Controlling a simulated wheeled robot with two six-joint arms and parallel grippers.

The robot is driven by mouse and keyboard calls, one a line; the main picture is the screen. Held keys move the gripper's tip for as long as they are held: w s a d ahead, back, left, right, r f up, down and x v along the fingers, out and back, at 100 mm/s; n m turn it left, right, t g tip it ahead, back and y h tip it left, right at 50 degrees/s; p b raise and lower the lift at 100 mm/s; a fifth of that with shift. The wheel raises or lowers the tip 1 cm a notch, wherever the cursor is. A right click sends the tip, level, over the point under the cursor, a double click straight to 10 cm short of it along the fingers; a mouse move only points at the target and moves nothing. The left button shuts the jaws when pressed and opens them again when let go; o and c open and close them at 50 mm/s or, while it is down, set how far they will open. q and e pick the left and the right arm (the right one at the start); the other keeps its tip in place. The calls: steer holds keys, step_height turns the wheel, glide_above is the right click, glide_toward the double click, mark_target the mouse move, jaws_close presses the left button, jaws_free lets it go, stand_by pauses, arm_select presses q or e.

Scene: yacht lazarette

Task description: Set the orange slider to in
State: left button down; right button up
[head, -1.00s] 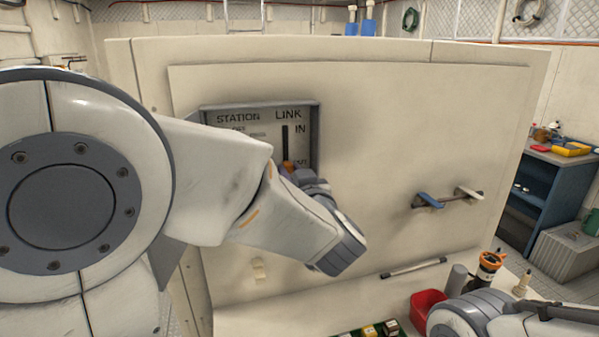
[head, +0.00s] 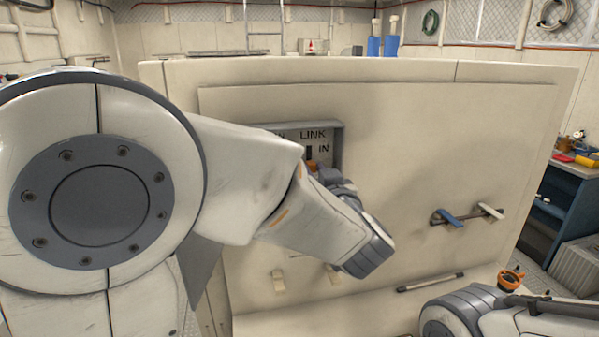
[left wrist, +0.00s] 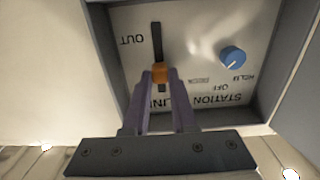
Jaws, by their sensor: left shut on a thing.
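The orange slider (left wrist: 160,73) sits in a dark upright slot on the grey STATION LINK panel (left wrist: 205,20), which shows upside down in the left wrist view. The slider is well away from the OUT label, towards the LINK end of the slot; a short piece of slot shows beyond it. My left gripper (left wrist: 161,77) is shut on the slider with its purple fingers. In the head view the slider (head: 312,165) shows just below the IN label, partly covered by my left wrist. The OUT label is hidden there. My right arm is at the lower right; its fingers do not show.
The panel is recessed in a raised frame (head: 339,150) on a cream wall. A blue handle (head: 449,218) on a rail is to the right. A blue shelf unit (head: 565,205) stands far right.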

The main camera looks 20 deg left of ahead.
mark_target(308, 149)
arm_select(q)
step_height(308, 149, up, 3)
steer(key=shift+f+p, duration=0.1)
steer(key=shift+p, duration=0.6)
steer(key=shift+r, duration=0.2)
arm_select(e)
step_height(308, 149, up, 3)
steer(key=shift+f, duration=0.2)
arm_select(q)
steer(key=shift+r, duration=0.1)
steer(key=c, duration=0.7)
jaws_free()
steer(key=shift+s, duration=0.1)
